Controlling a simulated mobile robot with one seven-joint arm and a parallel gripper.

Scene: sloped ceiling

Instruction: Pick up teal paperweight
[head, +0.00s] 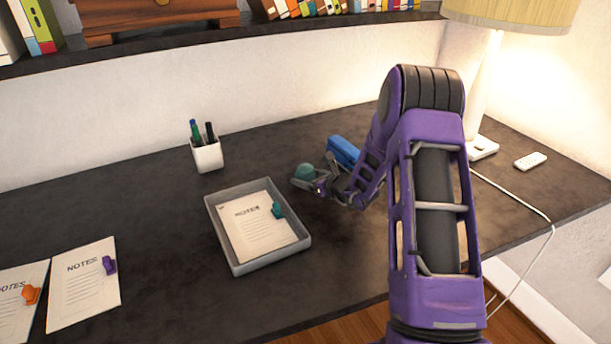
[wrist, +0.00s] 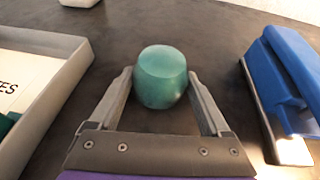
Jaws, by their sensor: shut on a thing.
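The teal paperweight (wrist: 160,76) is a small rounded block between my gripper's two fingers in the wrist view. In the head view the paperweight (head: 304,172) shows at the end of my arm, right of the grey tray. My gripper (wrist: 160,90) is shut on it, one finger against each side. In the head view my gripper (head: 314,185) is low over the dark desk. I cannot tell whether the paperweight touches the desk.
A grey tray (head: 239,268) holding a notes sheet with a teal clip (head: 278,210) is just left of my gripper. A blue stapler-like object (wrist: 284,75) is close on the right. A white pen cup (head: 208,157) stands behind. A lamp (head: 487,90) stands at right.

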